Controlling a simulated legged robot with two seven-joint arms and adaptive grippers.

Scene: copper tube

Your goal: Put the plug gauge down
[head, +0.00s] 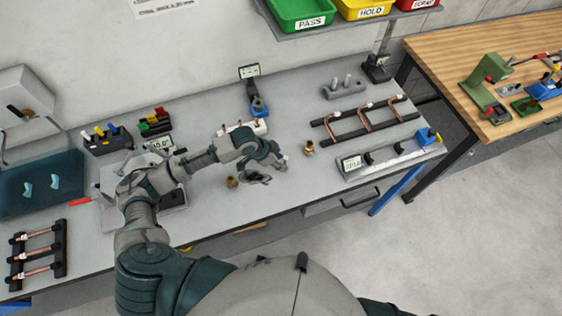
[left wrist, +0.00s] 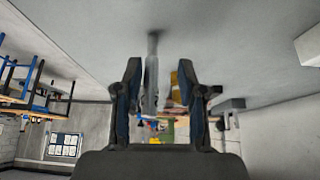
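The plug gauge seems to be the slim grey rod (left wrist: 152,75) between my left fingers in the left wrist view. It lies near the left-hand finger, with a clear gap to the other finger. My left gripper (left wrist: 160,98) is open. In the head view my left gripper (head: 268,168) reaches low over the middle of the grey bench (head: 310,188). There the gauge is too small and too hidden by the gripper to make out surely. My right gripper is not in view.
Brass fittings stand on either side of the gripper, one at right (head: 309,147) and one at left (head: 232,182). A rack of bent copper tubes (head: 365,122) and a gauge fixture (head: 390,158) lie to the right. A blue-based device (head: 259,105) stands behind.

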